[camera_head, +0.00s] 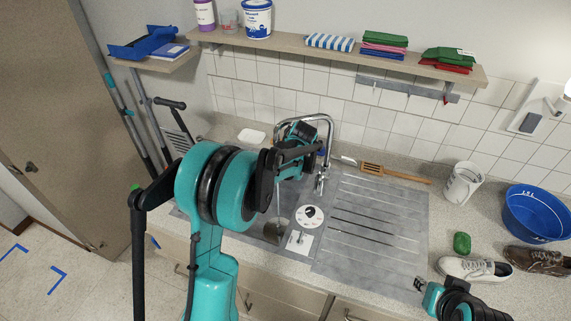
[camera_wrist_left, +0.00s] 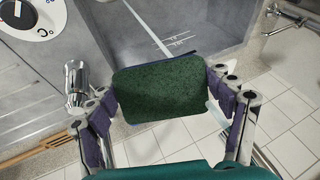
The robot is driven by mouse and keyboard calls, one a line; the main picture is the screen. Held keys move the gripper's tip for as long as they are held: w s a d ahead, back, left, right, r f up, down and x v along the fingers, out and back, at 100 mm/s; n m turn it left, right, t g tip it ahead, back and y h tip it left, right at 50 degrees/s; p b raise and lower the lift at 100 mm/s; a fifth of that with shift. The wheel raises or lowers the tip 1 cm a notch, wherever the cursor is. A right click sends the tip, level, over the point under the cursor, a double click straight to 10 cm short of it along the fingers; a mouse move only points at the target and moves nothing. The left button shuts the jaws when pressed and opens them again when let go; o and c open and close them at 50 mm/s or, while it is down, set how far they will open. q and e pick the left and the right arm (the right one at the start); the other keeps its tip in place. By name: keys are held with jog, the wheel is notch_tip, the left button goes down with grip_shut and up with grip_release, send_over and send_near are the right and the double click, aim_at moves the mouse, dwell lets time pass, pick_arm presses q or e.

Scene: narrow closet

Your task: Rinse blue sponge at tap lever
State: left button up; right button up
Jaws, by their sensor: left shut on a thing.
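My left gripper (camera_wrist_left: 168,105) is shut on a sponge (camera_wrist_left: 158,92), with one finger at each side. The sponge shows a dark green face and a thin blue edge. In the head view my left arm reaches over the sink (camera_head: 270,225) to the chrome tap (camera_head: 330,140); the arm hides much of the basin and the sponge. A chrome tap fitting (camera_wrist_left: 75,80) stands left of the sponge in the wrist view; I cannot tell if they touch. No running water shows. My right gripper (camera_head: 428,296) is low at the right, its fingers unclear.
A ridged drainboard (camera_head: 375,220) is right of the sink. A shelf (camera_head: 350,53) hangs above.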

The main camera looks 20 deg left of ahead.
pick_arm(q)
jog(key=s+d, duration=0.5)
jog(key=d, duration=0.1)
jog(key=shift+s+b, duration=0.25)
jog(key=shift+b, duration=0.05)
pick_arm(e)
jog(key=shift+f, duration=0.3)
dwell(1.3)
pick_arm(q)
jog(key=s+d+r+p, duration=0.2)
jog(key=s+d+r, duration=0.1)
jog(key=r, duration=0.1)
jog(key=shift+s+d+p, duration=0.2)
jog(key=shift+d+p, duration=0.05)
jog(key=shift+p, duration=0.15)
pick_arm(e)
notch_tip(320, 180, up, 3)
jog(key=shift+f, duration=0.15)
jog(key=shift+c, duration=0.3)
